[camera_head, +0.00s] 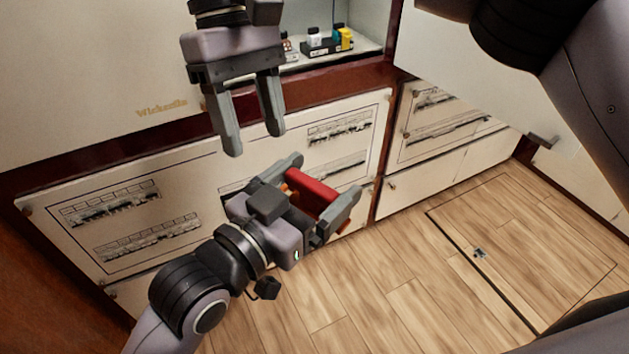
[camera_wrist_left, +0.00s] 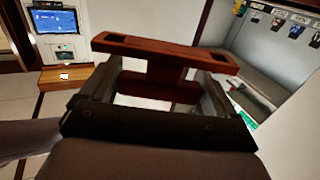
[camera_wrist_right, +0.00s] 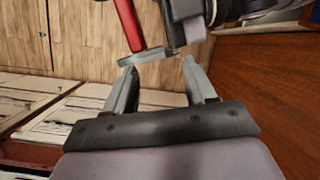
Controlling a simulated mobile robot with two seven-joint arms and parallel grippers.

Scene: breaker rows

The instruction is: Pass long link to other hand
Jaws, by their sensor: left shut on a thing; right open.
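The long link (camera_head: 312,193) is a red bar held between the fingers of my left gripper (camera_head: 322,186). In the left wrist view the link (camera_wrist_left: 165,50) lies crosswise beyond the fingertips, with a dark slot at each end and a middle part between the fingers. My left gripper is shut on it. My right gripper (camera_head: 255,143) hangs above and to the left, open and empty, with its fingers pointing down. In the right wrist view the link (camera_wrist_right: 128,22) and a grey left finger are just beyond the right fingertips (camera_wrist_right: 160,66), apart from them.
White cabinet fronts with breaker rows (camera_head: 125,208) stand behind both grippers. An open compartment (camera_head: 370,44) above holds small bottles and a black tray (camera_head: 325,48). A white door (camera_head: 480,75) stands at upper right. The wooden floor (camera_head: 400,290) is clear.

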